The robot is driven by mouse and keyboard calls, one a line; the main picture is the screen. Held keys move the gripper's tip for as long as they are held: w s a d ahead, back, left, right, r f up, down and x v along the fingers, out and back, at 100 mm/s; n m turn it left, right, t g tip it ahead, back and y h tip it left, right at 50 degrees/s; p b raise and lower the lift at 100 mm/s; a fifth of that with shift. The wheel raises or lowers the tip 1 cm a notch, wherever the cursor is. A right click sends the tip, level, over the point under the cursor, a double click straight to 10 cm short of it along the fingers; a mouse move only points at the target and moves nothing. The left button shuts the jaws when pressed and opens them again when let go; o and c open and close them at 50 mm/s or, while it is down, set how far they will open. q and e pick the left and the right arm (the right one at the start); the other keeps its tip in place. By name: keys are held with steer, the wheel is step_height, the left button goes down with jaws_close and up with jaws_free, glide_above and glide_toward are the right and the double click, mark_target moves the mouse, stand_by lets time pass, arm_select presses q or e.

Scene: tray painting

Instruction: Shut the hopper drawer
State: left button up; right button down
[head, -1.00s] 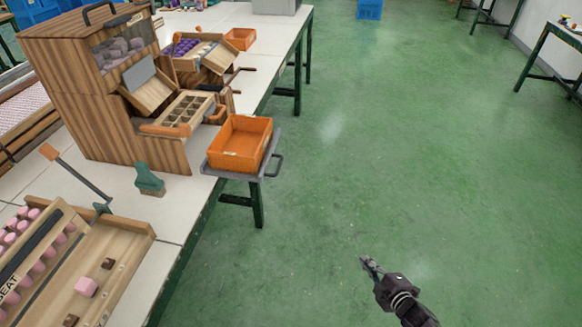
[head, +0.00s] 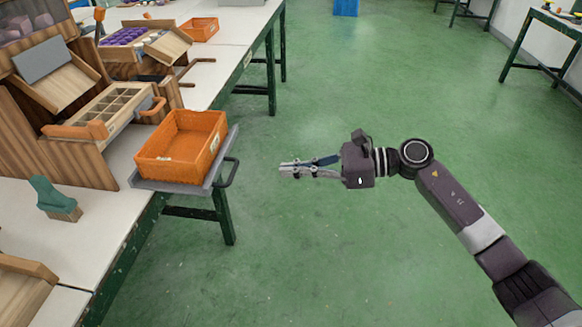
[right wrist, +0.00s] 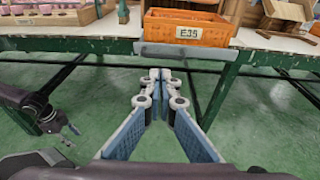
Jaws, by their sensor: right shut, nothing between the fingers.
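The wooden hopper (head: 75,165) stands on the workbench at the left of the head view. Its drawer (head: 125,117), with several small compartments and an orange-toned handle (head: 154,106), sticks out of the hopper's front. My right gripper (head: 284,168) is shut and empty over the floor, right of the bench and well apart from the drawer. In the right wrist view its fingertips (right wrist: 160,75) meet below an orange bin. Part of my left arm shows at that view's left, with its gripper (right wrist: 70,128) too small to read.
The orange bin (head: 180,148) sits on a grey shelf (head: 212,182) at the bench edge, between my right gripper and the drawer. A green-handled tool (head: 55,198) stands on the bench. Green floor (head: 350,260) is free around my right arm.

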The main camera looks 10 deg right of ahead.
arm_select(q)
steer(key=shift+s+a+f+p, duration=0.1)
steer(key=shift+s+f+p, duration=0.1)
steer(key=shift+s+f, duration=0.4)
steer(key=shift+s+f+p, duration=0.15)
steer(key=shift+s+f, duration=0.2)
steer(key=shift+f, duration=0.3)
arm_select(e)
steer(key=x, duration=1)
steer(key=shift+w+a+f, duration=0.2)
steer(key=shift+a, duration=0.1)
